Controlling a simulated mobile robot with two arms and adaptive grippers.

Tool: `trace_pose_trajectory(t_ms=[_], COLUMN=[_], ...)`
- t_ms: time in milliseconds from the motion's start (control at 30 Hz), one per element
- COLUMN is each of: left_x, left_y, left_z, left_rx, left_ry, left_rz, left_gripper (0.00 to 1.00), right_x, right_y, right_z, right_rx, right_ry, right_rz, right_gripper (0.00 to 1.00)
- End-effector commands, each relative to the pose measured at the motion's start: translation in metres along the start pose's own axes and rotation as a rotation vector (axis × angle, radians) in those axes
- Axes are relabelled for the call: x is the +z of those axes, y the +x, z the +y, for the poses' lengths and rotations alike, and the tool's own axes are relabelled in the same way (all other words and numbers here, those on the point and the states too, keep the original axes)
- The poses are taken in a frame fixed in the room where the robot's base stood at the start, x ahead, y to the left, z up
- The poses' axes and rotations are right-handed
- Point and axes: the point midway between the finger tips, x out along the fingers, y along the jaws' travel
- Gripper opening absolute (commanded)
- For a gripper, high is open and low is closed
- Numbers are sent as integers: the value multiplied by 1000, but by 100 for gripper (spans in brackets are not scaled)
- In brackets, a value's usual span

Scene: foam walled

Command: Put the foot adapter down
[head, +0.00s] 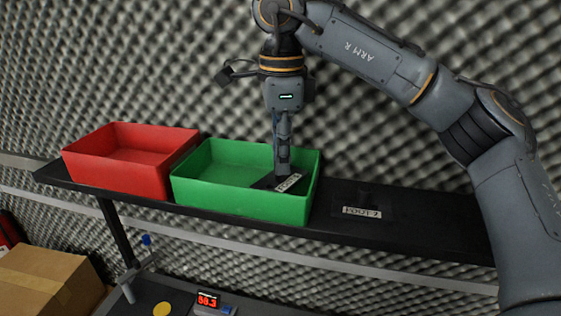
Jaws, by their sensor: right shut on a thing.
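My right gripper (283,170) points straight down over the right part of the green bin (240,203). It is shut on a dark, flat piece with a white label, which I take to be the foot adapter (266,183). The adapter is within the bin's outline, close to its right side. The gripper and the bin's front wall hide part of it, and I cannot tell whether it touches the bin floor. My left gripper is not in view.
An empty red bin (120,172) stands left of the green bin on a black shelf (420,238). A dark labelled item (361,212) sits on the shelf to the right. Foam covers the wall.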

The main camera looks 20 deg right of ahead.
Motion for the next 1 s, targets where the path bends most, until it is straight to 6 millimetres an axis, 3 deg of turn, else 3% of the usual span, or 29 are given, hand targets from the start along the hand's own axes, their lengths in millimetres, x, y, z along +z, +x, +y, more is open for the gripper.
trace_pose_trajectory(t_ms=[133,300,533,567,667,1000], left_x=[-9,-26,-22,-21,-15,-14], left_y=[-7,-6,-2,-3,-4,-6], left_z=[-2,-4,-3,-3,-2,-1], left_rx=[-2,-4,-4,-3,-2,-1], left_ry=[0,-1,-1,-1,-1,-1], left_rz=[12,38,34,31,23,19], left_gripper=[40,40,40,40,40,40], right_x=[-1,0,0,0,0,0], right_y=[16,18,23,22,22,18], right_z=[0,0,0,0,0,0], right_rx=[1,-1,0,0,0,0], right_ry=[1,2,1,2,2,1], right_rz=[0,0,0,1,1,1], right_gripper=[0,0,0,24,42,42])
